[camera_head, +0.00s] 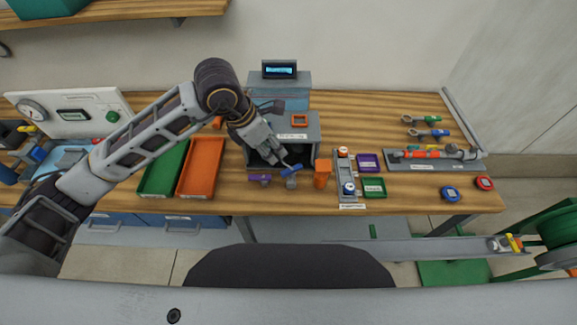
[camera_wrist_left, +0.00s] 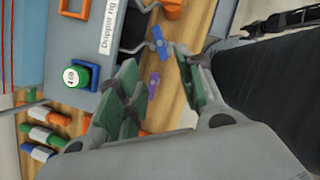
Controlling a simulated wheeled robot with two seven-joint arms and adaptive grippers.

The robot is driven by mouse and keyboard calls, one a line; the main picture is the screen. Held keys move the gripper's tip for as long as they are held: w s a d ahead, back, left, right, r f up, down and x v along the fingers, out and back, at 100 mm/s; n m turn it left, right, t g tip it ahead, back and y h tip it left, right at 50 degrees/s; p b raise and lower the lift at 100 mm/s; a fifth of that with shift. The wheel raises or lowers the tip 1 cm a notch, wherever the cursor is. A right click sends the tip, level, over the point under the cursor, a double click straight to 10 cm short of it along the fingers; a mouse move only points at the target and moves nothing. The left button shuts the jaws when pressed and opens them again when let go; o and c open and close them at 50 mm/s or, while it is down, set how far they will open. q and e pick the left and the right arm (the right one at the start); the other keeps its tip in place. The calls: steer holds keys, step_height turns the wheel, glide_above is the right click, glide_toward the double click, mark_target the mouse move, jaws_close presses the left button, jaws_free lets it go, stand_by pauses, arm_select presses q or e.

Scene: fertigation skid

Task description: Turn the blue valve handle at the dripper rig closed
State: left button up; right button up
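The dripper rig (camera_head: 312,130) is a grey box on the bench with a label on its top front edge; the label also shows in the left wrist view (camera_wrist_left: 108,28). The blue valve handle (camera_head: 291,170) is at its front, set at a slant. In the left wrist view the blue handle (camera_wrist_left: 158,40) lies just beyond the fingertips. A purple handle (camera_head: 260,178) is to its left. My left gripper (camera_head: 273,158) is at the rig's front, close to the blue handle. Its green-padded fingers (camera_wrist_left: 158,68) are apart with nothing gripped. Contact cannot be told. My right gripper is not in view.
An orange piece (camera_head: 322,174) stands right of the blue handle. Green (camera_head: 163,170) and orange (camera_head: 201,167) trays lie to the left. A grey panel with round-topped parts (camera_head: 346,175) and small purple and green trays are to the right. The bench's right front has some bare wood.

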mark_target(291, 169)
arm_select(q)
steer(key=p+x, duration=0.2)
steer(key=x, duration=0.9)
steer(key=shift+d+f, duration=0.15)
steer(key=shift+w+d+f, duration=0.15)
steer(key=shift+d+f, duration=0.05)
steer(key=shift+f, duration=0.45)
steer(key=shift+d+f, duration=0.15)
steer(key=shift+f, duration=0.2)
steer(key=shift+w, duration=0.1)
jaws_close()
